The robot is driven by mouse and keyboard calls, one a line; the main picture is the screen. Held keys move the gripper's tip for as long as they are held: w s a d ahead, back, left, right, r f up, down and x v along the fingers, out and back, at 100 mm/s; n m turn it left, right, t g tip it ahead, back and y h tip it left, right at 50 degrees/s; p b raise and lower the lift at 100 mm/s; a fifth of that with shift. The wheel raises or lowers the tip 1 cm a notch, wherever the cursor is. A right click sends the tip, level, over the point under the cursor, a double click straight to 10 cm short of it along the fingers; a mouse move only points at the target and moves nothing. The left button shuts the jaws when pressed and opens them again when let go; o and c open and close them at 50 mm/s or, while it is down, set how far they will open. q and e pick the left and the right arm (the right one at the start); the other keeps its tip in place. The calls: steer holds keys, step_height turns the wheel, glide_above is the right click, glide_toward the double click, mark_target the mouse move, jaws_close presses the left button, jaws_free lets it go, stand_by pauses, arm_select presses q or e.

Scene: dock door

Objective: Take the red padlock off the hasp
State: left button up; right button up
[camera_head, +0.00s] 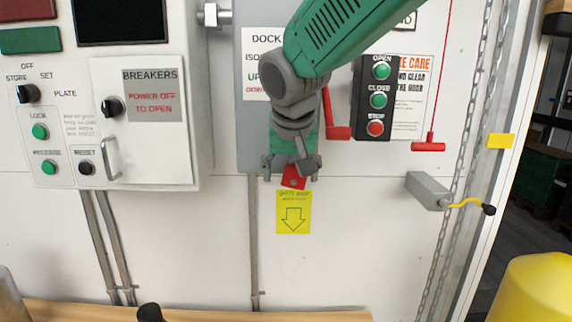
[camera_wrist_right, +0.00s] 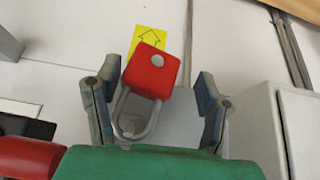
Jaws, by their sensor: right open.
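The red padlock (camera_head: 293,181) hangs at the lower edge of the grey isolator box, mostly covered by my right gripper (camera_head: 292,166) in the head view. In the right wrist view the padlock (camera_wrist_right: 150,72) shows its red body and grey shackle. The shackle reaches back towards the grey box (camera_wrist_right: 180,125); the hasp itself cannot be made out clearly. My right gripper (camera_wrist_right: 159,72) is open, with one finger on each side of the padlock and gaps visible at both sides. My left gripper is not in view.
A yellow arrow label (camera_head: 293,212) is below the padlock. A red lever (camera_head: 336,118) and a button panel (camera_head: 375,98) are to the right. A breaker cabinet (camera_head: 145,120) is to the left. A wooden ledge (camera_head: 200,312) runs along the bottom. The wall below the label is clear.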

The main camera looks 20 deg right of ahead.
steer(key=d, duration=0.3)
steer(key=shift+f, duration=0.15)
steer(key=c, duration=1.1)
steer(key=shift+a, duration=0.15)
steer(key=shift+c, duration=0.9)
steer(key=shift+a+r, duration=0.3)
steer(key=shift+a, duration=0.4)
steer(key=shift+r+p, duration=0.1)
steer(key=shift+p, duration=0.2)
steer(key=shift+d+r+p, duration=0.4)
steer(key=shift+d+p, duration=0.05)
steer(key=shift+p, duration=0.1)
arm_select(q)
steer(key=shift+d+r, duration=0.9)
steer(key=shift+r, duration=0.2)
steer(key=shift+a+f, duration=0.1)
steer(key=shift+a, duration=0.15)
arm_select(e)
steer(key=shift+a, duration=0.35)
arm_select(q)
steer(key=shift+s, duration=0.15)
arm_select(e)
steer(key=shift+s, duration=0.15)
